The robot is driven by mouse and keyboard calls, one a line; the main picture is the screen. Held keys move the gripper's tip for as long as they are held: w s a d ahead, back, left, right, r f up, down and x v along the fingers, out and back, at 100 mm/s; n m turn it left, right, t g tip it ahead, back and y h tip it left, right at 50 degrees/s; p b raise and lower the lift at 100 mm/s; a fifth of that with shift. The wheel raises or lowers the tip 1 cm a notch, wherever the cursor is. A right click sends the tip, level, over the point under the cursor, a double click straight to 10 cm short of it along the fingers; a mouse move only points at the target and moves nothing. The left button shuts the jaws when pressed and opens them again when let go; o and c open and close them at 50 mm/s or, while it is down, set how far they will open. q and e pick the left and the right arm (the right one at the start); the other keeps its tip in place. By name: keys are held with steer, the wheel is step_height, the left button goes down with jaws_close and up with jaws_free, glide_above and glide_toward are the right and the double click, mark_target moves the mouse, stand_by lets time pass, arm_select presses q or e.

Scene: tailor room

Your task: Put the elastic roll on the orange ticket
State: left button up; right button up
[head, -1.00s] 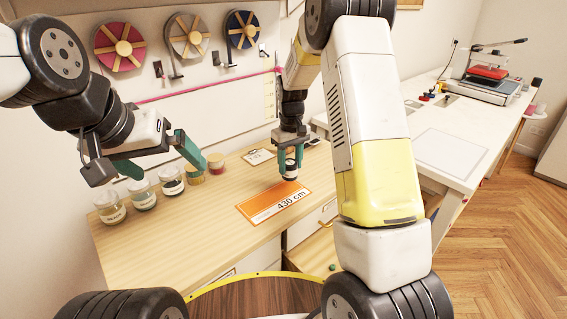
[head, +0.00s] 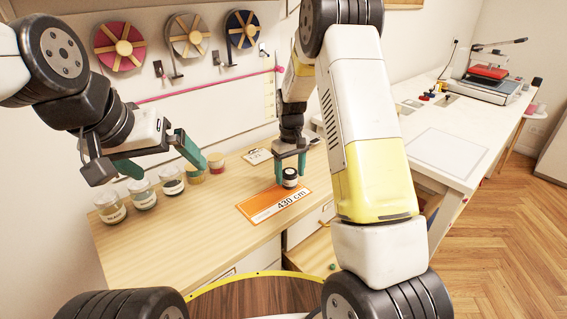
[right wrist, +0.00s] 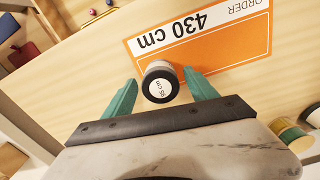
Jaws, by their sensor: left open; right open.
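The elastic roll (head: 290,178), dark-topped with a white label, stands upright at the far right corner of the orange ticket (head: 262,207). In the right wrist view the roll (right wrist: 160,84) shows its round top and overlaps the edge of the ticket (right wrist: 228,58). How much of its base rests on the ticket is hidden. My right gripper (head: 290,172) is open, with one finger on each side of the roll; in the wrist view its fingertips (right wrist: 161,76) show gaps to it. My left gripper (head: 160,162) is open and empty above the jars.
Several glass jars (head: 144,195) line the wooden table's back left. A small tag (head: 257,156) lies behind the ticket. The tabletop in front of the jars is clear. A white table (head: 452,150) stands at right. Ribbon spools (head: 186,36) hang on the wall.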

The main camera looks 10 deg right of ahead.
mark_target(290, 172)
step_height(290, 172, up, 12)
steer(key=s+d+r+m+t+y, duration=0.2)
steer(key=s+r+t, duration=0.1)
steer(key=s+r, duration=0.9)
steer(key=s+r+m+t, duration=0.1)
steer(key=s+m+t, duration=0.1)
steer(key=s, duration=1.5)
steer(key=shift+a+r+t, duration=0.2)
steer(key=shift+t, duration=0.4)
